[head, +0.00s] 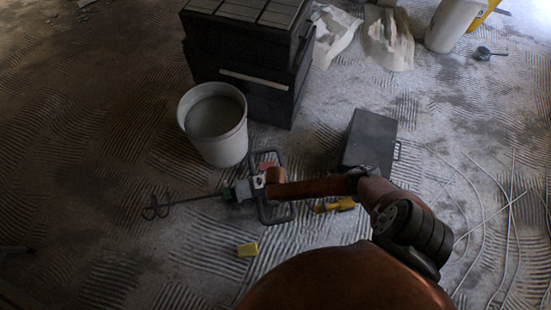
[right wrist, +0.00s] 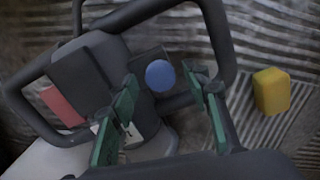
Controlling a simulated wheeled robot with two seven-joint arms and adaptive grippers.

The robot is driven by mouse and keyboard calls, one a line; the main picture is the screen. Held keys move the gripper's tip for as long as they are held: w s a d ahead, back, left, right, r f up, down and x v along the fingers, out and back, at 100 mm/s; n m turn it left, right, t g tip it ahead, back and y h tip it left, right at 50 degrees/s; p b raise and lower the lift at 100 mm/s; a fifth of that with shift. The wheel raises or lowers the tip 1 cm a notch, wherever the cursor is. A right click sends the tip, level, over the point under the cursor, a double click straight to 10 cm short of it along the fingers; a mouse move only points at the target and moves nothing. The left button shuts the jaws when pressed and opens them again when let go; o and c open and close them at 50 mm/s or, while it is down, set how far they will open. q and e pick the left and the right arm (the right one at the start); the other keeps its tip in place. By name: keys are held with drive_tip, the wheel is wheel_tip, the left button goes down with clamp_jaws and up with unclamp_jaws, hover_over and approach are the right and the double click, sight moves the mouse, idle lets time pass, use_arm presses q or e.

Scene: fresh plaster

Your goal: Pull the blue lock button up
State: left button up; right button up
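The mixer (head: 272,212) lies on the floor in the head view, its loop handles around its body and its paddle shaft pointing left. In the right wrist view its dark handle frame (right wrist: 222,35) fills the top, with a red part (right wrist: 62,105) at the left. The round blue lock button (right wrist: 160,75) sits on a dark housing. My right gripper (right wrist: 163,97) is open, its green-padded fingers on either side and just short of the button; I see no contact. In the head view my right gripper (head: 258,182) is over the mixer, and the button cannot be made out. My left gripper is not in view.
A white bucket (head: 228,148) of grey mix stands just behind the mixer, with dark stacked boxes (head: 262,98) beyond.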

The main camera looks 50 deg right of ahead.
wheel_tip(320, 180, up, 12)
idle(0.7)
idle(0.4)
